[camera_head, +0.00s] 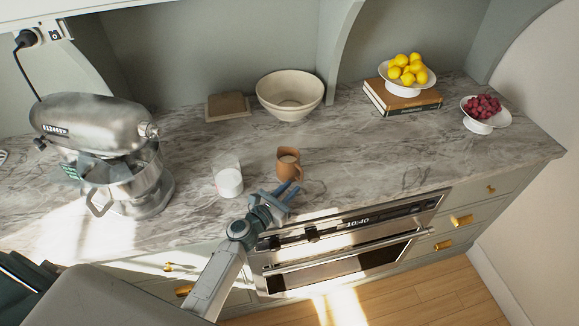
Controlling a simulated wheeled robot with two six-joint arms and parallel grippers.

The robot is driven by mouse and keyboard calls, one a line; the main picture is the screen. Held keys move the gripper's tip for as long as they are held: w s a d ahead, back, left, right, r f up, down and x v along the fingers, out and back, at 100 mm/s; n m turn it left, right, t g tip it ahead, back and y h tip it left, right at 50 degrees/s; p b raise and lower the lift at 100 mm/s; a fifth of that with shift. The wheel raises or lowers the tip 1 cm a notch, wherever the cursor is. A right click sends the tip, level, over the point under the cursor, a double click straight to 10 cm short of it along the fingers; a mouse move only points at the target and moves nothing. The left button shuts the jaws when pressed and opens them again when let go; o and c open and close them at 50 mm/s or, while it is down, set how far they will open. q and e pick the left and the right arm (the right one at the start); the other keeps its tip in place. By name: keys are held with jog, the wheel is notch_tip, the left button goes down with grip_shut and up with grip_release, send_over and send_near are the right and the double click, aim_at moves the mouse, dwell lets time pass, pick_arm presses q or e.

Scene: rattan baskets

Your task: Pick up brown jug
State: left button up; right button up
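The brown jug (288,164) stands upright on the marble counter, near its front edge. My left gripper (287,190) is at the counter's front edge, just in front of the jug's base. Its two blue fingers point toward the jug with a gap between them, and nothing is held. I cannot tell whether a fingertip touches the jug. My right gripper is not in view.
A glass with white contents (229,182) stands left of the jug. A steel stand mixer (95,125) is farther left. Behind are a beige bowl (290,92) and brown boards (228,106). Lemons and berries in white dishes are at the right. The oven front (345,245) lies below the counter.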

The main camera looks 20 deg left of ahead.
aim_at(300, 178)
pick_arm(q)
jog(key=x, duration=0.3)
jog(key=shift+w+d+p, duration=0.15)
jog(key=shift+w+p, duration=0.1)
jog(key=shift+p, duration=0.15)
jog(key=shift+w+d+f, duration=0.1)
jog(key=shift+w, duration=0.1)
jog(key=shift+s, duration=0.15)
grip_shut()
jog(key=shift+r, duration=0.25)
